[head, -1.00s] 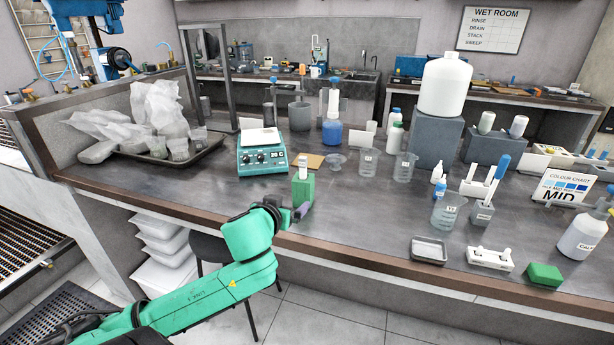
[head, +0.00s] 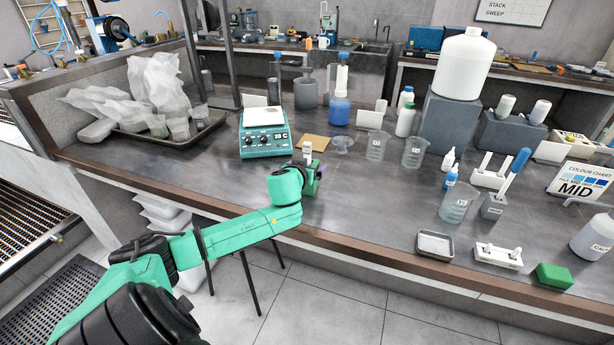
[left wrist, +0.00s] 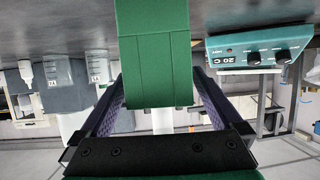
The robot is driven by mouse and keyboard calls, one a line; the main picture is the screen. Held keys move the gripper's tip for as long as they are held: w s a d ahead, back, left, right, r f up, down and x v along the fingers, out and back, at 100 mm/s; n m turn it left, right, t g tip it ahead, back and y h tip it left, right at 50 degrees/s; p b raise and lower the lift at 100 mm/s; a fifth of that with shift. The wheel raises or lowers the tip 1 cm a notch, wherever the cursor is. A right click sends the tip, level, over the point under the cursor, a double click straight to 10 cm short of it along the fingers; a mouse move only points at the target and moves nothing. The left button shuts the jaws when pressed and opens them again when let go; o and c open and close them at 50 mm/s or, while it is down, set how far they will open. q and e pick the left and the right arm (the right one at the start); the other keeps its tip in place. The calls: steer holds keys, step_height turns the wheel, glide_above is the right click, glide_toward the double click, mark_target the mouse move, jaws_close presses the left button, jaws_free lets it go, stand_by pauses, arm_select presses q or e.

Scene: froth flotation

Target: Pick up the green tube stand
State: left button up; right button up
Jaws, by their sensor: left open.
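The green tube stand (left wrist: 152,55) fills the middle of the left wrist view, which appears upside down. My left gripper (left wrist: 157,100) is open, with one purple-padded finger on each side of the stand. I cannot tell whether either pad touches it. In the head view the left gripper (head: 312,178) is at the bench's front part, in front of the scale. It hides most of the stand there; a white piece (head: 307,151) shows above it. My right gripper is in neither view.
A tray of plastic bags (head: 205,140) is far left.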

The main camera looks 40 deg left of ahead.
arm_select(q)
steer(key=shift+x, duration=1.2)
steer(key=c, duration=1.4)
steer(key=shift+r, duration=0.1)
